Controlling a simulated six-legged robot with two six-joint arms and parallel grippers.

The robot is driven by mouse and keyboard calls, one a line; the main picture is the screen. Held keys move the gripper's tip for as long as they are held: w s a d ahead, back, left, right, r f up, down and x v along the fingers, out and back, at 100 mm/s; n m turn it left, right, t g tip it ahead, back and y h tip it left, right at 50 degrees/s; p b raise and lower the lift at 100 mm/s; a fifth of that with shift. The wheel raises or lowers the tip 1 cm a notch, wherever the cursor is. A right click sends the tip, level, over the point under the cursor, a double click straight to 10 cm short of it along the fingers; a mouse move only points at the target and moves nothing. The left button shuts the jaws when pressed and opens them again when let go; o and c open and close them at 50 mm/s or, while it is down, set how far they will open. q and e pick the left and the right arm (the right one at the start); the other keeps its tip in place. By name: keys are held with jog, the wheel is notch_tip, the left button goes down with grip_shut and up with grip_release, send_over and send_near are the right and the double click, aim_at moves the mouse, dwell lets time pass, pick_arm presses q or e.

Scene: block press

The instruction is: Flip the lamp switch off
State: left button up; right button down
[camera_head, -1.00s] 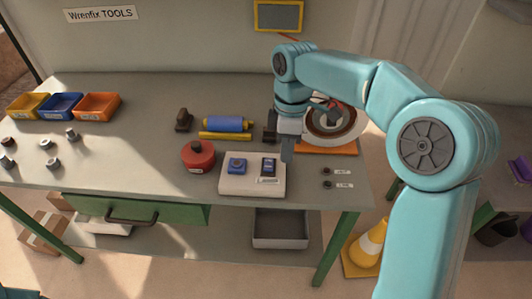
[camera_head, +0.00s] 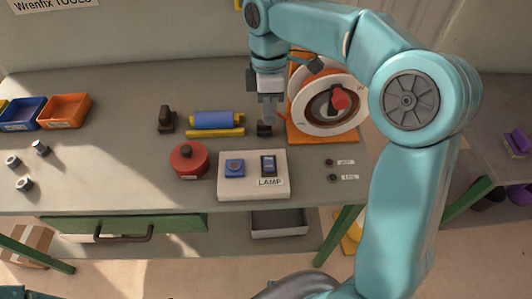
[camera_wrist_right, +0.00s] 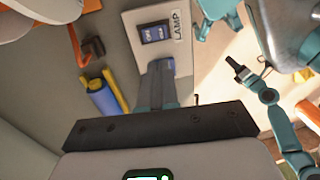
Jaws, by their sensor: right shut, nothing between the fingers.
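The lamp switch (camera_head: 268,165) is a dark rocker on a pale box (camera_head: 252,188) labelled LAMP; it also shows in the right wrist view (camera_wrist_right: 156,33). A blue button (camera_head: 235,167) sits left of it. My right gripper (camera_head: 268,117) is shut and empty, pointing down behind the box, apart from the switch in the head view. In the right wrist view its fingers (camera_wrist_right: 157,92) partly cover the box and the button. What looks like my left gripper (camera_wrist_right: 241,70) shows small in that view; its jaw state is unclear.
A red round container (camera_head: 188,163) stands left of the box. A blue roller (camera_head: 216,120) and dark blocks lie behind. A white disc on an orange stand (camera_head: 297,134) is right of the gripper. Bins are far left.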

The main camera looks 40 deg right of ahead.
send_near(270, 167)
jog(key=f, duration=0.6)
jog(key=shift+s+a+f, duration=0.15)
jog(key=shift+s+a, duration=0.1)
jog(key=shift+s, duration=0.1)
jog(key=shift+f, duration=0.25)
pick_arm(q)
jog(key=shift+s+d+f, duration=0.1)
jog(key=shift+s+f, duration=0.1)
jog(key=shift+s, duration=0.05)
pick_arm(e)
jog(key=shift+w, duration=0.1)
